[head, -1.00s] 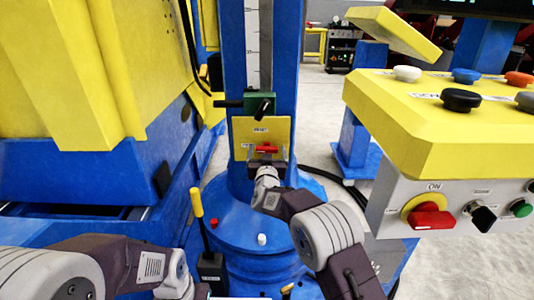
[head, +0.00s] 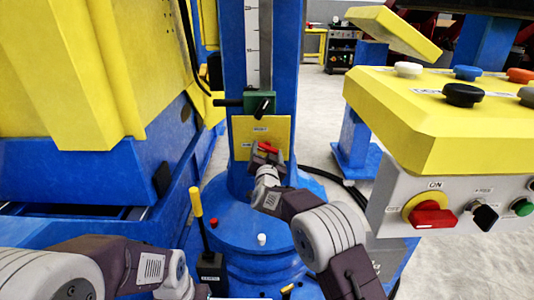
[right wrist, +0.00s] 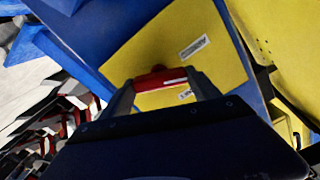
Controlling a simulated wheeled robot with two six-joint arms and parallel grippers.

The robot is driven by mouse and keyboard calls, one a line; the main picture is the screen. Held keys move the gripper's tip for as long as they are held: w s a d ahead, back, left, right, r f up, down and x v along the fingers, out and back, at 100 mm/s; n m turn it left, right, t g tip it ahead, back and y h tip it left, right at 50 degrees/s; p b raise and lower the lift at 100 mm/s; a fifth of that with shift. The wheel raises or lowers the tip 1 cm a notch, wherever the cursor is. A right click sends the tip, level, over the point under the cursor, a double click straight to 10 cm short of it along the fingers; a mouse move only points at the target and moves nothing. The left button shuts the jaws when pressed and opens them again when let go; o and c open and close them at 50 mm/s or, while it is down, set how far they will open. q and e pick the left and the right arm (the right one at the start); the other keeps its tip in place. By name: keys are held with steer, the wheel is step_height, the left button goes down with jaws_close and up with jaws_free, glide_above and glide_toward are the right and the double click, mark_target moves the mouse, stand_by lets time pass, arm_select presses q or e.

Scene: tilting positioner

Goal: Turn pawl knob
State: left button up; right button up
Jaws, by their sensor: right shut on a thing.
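The red pawl knob (head: 268,147) sits on a yellow plate (head: 245,130) on the front of the blue column. It is tilted, its right end lower in the head view. My right gripper (head: 267,154) is shut on the knob, with its fingers on either side. In the right wrist view the red knob (right wrist: 160,78) lies between the two fingertips, in front of the yellow plate (right wrist: 140,55). My left arm comes in at the lower left; its gripper (head: 200,291) is at the bottom edge and its fingers cannot be made out.
A green block with a black handle (head: 260,104) is just above the plate. A yellow-handled lever (head: 197,204) stands left of my right arm. A yellow control console (head: 440,120) with buttons and a red switch (head: 433,217) is close on the right.

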steer(key=m+b, duration=0.1)
steer(key=m, duration=0.3)
steer(key=shift+f+m+b, duration=0.2)
steer(key=shift+m+b, duration=0.1)
steer(key=shift+b, duration=0.05)
steer(key=m+b, duration=0.2)
steer(key=m, duration=0.2)
steer(key=shift+d, duration=0.1)
steer(key=shift+m, duration=0.3)
steer(key=o, duration=1.4)
steer(key=shift+r, duration=0.1)
